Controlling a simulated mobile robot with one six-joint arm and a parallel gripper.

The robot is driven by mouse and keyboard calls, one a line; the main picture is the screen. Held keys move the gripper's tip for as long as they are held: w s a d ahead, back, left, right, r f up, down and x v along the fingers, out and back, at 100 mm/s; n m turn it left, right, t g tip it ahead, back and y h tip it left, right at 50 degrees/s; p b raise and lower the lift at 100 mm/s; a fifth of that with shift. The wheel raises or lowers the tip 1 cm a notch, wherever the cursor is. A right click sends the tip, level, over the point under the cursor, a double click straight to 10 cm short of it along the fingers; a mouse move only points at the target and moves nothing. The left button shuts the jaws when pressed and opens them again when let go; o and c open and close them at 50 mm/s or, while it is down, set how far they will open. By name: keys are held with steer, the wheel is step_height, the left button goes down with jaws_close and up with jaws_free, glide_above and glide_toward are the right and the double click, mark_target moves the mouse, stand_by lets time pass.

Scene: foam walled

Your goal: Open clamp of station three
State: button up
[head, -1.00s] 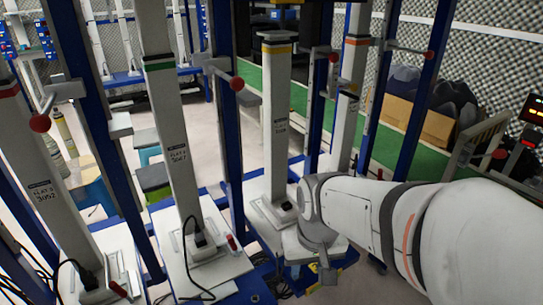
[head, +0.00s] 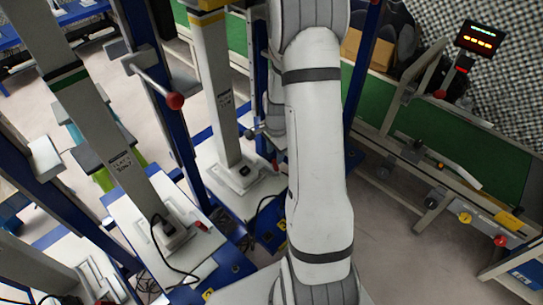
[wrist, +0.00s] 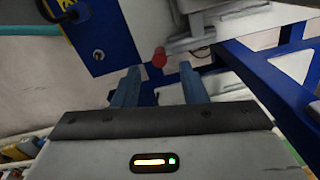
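In the wrist view my gripper (wrist: 160,69) is open, its two blue-grey fingers apart. A red clamp knob (wrist: 159,57) shows between and just beyond the fingertips; I cannot tell whether they touch it. A grey metal clamp part (wrist: 218,28) lies beyond the knob. In the head view the white post with a yellow band (head: 214,90) stands upright on its white base plate (head: 225,190); a small red handle (head: 274,165) shows beside my arm. My arm hides the gripper there. No station number is readable.
A green-banded post (head: 120,150) stands left, with a red handle (head: 200,226) at its foot. A red-balled lever (head: 174,101) sticks out from a blue upright. Black cables lie around the bases. A green conveyor (head: 450,150) runs at right; floor before it is clear.

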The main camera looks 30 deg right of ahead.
mark_target(274, 166)
step_height(274, 166, down, 8)
steer(key=shift+w+r+b, duration=0.1)
steer(key=shift+r+b, duration=0.15)
steer(key=shift+b, duration=0.45)
jaws_close()
